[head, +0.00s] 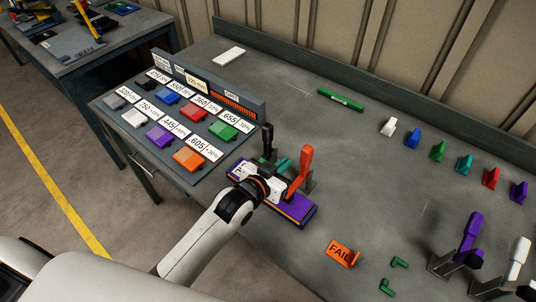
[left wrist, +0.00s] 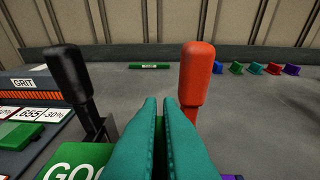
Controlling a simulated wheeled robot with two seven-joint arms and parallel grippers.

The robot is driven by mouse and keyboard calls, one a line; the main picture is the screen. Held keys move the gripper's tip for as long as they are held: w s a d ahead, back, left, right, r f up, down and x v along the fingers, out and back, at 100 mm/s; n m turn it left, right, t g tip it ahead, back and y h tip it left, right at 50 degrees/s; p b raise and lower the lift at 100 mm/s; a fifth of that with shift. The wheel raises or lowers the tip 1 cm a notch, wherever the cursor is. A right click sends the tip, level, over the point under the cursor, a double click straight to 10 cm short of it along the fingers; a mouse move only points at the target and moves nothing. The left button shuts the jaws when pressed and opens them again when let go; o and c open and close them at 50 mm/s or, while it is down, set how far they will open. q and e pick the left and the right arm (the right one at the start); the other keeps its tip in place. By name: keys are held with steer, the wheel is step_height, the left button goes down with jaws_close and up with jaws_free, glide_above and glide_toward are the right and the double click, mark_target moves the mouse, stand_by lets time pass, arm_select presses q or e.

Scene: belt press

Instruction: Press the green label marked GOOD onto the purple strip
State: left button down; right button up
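The purple strip (head: 293,208) lies on a press near the table's front, between an upright black lever (head: 267,139) and an upright red lever (head: 302,168). My left gripper (head: 281,165), with teal fingers, is over the strip, between the levers. In the left wrist view its fingers (left wrist: 158,108) are nearly together, with a thin bit of green between them. The green GOOD label (left wrist: 78,163) lies flat under the fingers, which hide much of it. I cannot tell whether it touches the strip (left wrist: 232,177). My right gripper is not in view.
A rack of coloured blocks with number cards (head: 190,122) stands left of the press. An orange FAIL label (head: 341,253) and small green pieces (head: 399,263) lie to the right. Coloured tabs line the back right, and more clamps stand front right.

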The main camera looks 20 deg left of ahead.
arm_select(q)
steer(key=shift+w+d+f, duration=0.1)
steer(key=shift+w+f, duration=0.2)
steer(key=shift+f, duration=0.45)
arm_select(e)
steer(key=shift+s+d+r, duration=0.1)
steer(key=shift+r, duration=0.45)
arm_select(q)
steer(key=shift+d+p, duration=0.1)
steer(key=shift+p, duration=0.2)
